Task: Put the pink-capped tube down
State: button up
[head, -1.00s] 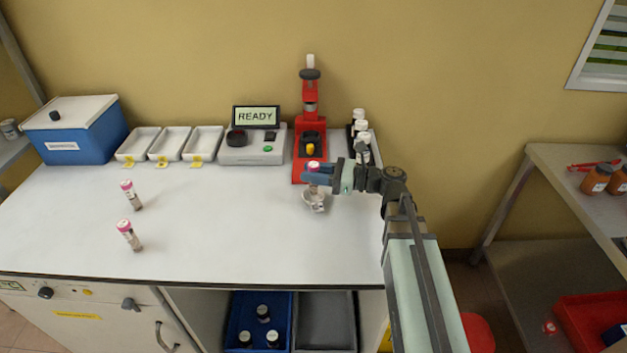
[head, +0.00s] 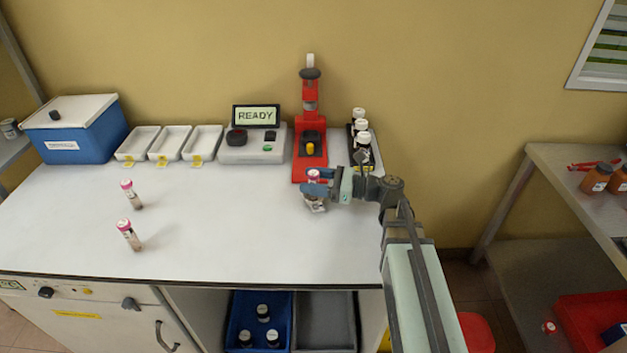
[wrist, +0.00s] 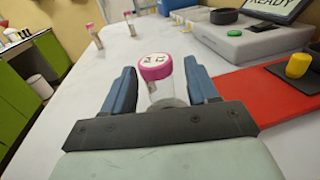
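My gripper (head: 315,189) is at the right part of the white bench, in front of the red press. The tube is roughly upright and low over the bench. Its base is hidden, so I cannot tell whether it touches the bench top. Two other pink-capped tubes, one farther back (head: 131,195) and one nearer (head: 129,235), stand on the left.
The red press (head: 309,130) stands just behind my gripper, its base close by. A rack of white-capped bottles (head: 361,135) is behind right. The READY analyser (head: 253,150), white trays (head: 170,142) and blue box (head: 77,140) line the back. The bench middle (head: 220,225) is clear.

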jog(key=shift+d+r, duration=0.1)
jog(key=shift+r, duration=0.05)
jog(key=d, duration=0.4)
jog(key=s+d, duration=0.1)
jog(key=d, duration=0.2)
jog(key=s+d, duration=0.1)
jog(key=d, duration=0.3)
jog(key=shift+s+d, duration=0.15)
jog(key=shift+d, duration=0.15)
